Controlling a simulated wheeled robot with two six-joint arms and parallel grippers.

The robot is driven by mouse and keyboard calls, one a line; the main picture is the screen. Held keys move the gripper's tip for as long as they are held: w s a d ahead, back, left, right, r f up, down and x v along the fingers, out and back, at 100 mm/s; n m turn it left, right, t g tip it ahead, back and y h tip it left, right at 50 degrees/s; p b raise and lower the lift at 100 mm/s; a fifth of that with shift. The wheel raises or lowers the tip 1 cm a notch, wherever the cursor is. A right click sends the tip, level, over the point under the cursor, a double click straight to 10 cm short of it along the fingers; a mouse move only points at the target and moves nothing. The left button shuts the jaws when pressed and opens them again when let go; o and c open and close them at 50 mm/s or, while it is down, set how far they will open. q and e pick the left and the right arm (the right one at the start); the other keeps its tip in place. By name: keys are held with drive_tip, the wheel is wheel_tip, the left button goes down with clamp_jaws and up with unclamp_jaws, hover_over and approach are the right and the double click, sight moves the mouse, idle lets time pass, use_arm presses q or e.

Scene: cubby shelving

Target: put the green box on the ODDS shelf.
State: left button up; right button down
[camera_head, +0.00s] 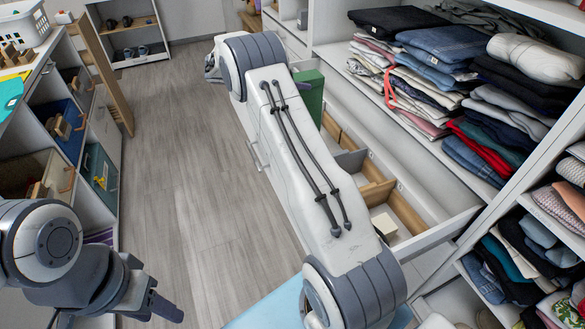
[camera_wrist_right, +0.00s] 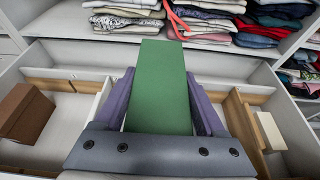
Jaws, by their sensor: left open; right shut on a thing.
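The green box (camera_wrist_right: 160,85) is held upright between the purple fingers of my right gripper (camera_wrist_right: 160,100) in the right wrist view. It is over an open white drawer (camera_wrist_right: 75,75). In the head view the green box (camera_head: 311,95) shows beside the far part of my right arm, which hides some of it. My right gripper is hidden there. My left gripper (camera_head: 160,305) is at the lower left of the head view, empty and open, away from the box. I cannot read any ODDS label.
The drawer has wooden dividers (camera_head: 377,192), a cream box (camera_head: 384,224) and a brown box (camera_wrist_right: 24,112). Folded clothes (camera_head: 440,50) fill shelves above and right. Cubbies with bins (camera_head: 62,135) stand at left. The floor (camera_head: 175,130) between is clear.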

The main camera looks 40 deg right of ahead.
use_arm(q)
drive_tip(key=shift+w+f, duration=0.15)
drive_tip(key=shift+f, duration=0.45)
use_arm(e)
drive_tip(key=shift+w+a+f, duration=0.15)
drive_tip(key=shift+w+f, duration=0.05)
drive_tip(key=shift+f, duration=0.4)
use_arm(q)
drive_tip(key=shift+f+b, duration=0.4)
drive_tip(key=shift+b, duration=0.25)
use_arm(e)
wheel_tip(320, 180, down, 10)
drive_tip(key=shift+r, duration=0.2)
drive_tip(key=shift+f, duration=0.1)
